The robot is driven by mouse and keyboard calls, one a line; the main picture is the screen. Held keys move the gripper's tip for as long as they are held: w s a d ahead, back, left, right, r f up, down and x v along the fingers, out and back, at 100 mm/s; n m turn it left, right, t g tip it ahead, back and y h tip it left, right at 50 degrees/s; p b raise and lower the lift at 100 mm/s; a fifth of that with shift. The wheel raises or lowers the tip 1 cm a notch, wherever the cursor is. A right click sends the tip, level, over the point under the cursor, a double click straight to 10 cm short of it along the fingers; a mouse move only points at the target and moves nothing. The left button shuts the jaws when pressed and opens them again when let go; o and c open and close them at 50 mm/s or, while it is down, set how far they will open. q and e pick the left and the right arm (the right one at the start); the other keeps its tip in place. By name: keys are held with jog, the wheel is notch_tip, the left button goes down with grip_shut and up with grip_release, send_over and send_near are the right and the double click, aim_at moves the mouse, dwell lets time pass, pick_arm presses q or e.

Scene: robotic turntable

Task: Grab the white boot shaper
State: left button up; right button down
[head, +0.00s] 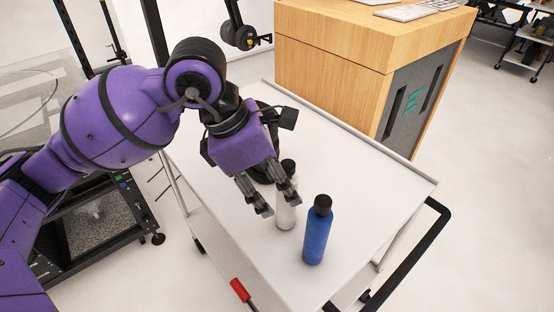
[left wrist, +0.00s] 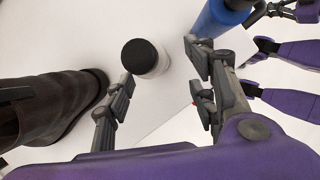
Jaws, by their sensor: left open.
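The white boot shaper (head: 285,215) looks like a white bottle with a black cap and stands upright on the white table. It also shows in the left wrist view (left wrist: 152,62), seen from above. My left gripper (head: 279,205) is open, its fingers pointing down at the shaper. In the left wrist view the shaper appears just ahead of the gap between the two fingertips (left wrist: 160,63), nearer the left finger. I see no contact. In the head view a finger hides part of the shaper.
A blue bottle (head: 316,238) with a black cap stands close by, right of the shaper; the right finger is near it in the left wrist view.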

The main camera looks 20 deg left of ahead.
aim_at(285, 214)
pick_arm(q)
jog(key=f, duration=0.1)
jog(key=w+d+f, duration=0.1)
jog(key=f, duration=0.1)
jog(key=w+d+f, duration=0.1)
jog(key=shift+w+f, duration=0.1)
jog(key=shift+f, duration=0.05)
jog(key=shift+c, duration=0.8)
jog(key=c, duration=1.1)
jog(key=shift+o, duration=0.2)
pick_arm(e)
jog(key=shift+s, duration=0.15)
